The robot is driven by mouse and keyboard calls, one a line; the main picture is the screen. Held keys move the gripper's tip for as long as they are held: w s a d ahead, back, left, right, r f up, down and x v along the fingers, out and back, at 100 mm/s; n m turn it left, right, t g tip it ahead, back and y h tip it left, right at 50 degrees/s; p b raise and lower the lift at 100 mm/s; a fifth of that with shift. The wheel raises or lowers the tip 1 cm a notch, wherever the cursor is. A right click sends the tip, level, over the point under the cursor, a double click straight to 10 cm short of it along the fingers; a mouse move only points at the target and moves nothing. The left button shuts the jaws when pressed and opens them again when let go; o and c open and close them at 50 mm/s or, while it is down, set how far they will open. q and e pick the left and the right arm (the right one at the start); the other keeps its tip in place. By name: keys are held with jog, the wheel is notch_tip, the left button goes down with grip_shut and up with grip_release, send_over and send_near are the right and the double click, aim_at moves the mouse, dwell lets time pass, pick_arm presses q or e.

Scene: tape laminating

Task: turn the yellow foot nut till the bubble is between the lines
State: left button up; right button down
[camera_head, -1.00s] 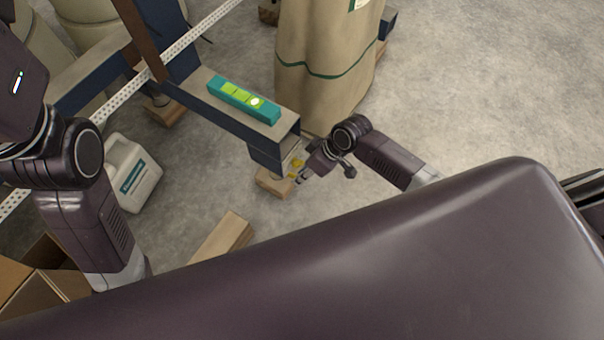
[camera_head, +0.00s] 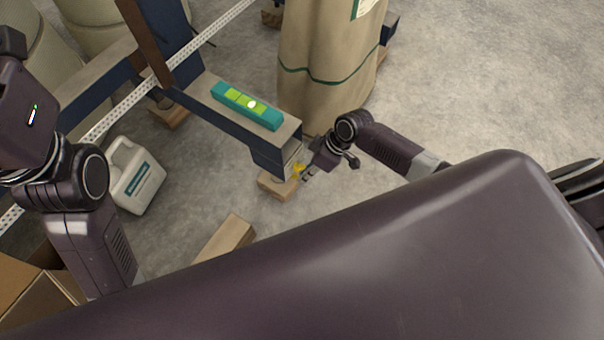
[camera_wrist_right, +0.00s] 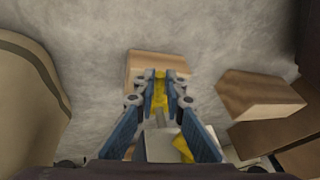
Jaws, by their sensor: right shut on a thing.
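The teal level (camera_head: 270,119) with a yellow-green vial lies on top of the blue steel beam (camera_head: 232,123). The yellow foot nut (camera_head: 298,169) is under the beam's near end, above a wooden block (camera_head: 275,187). My right gripper (camera_head: 306,173) reaches it from the right. In the right wrist view its blue fingers (camera_wrist_right: 164,92) are shut on the yellow nut (camera_wrist_right: 160,86) from both sides. My left arm is at the left edge; its gripper is out of view.
A tan covered sack (camera_head: 325,75) stands just behind the beam end. A white canister (camera_head: 135,176), a loose wooden block (camera_head: 226,238) and a cardboard box (camera_head: 45,300) are on the left. The concrete floor at the right is clear.

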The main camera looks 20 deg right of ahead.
jog(key=c, duration=2)
grip_release()
jog(key=v, duration=1.2)
jog(key=shift+s, duration=0.1)
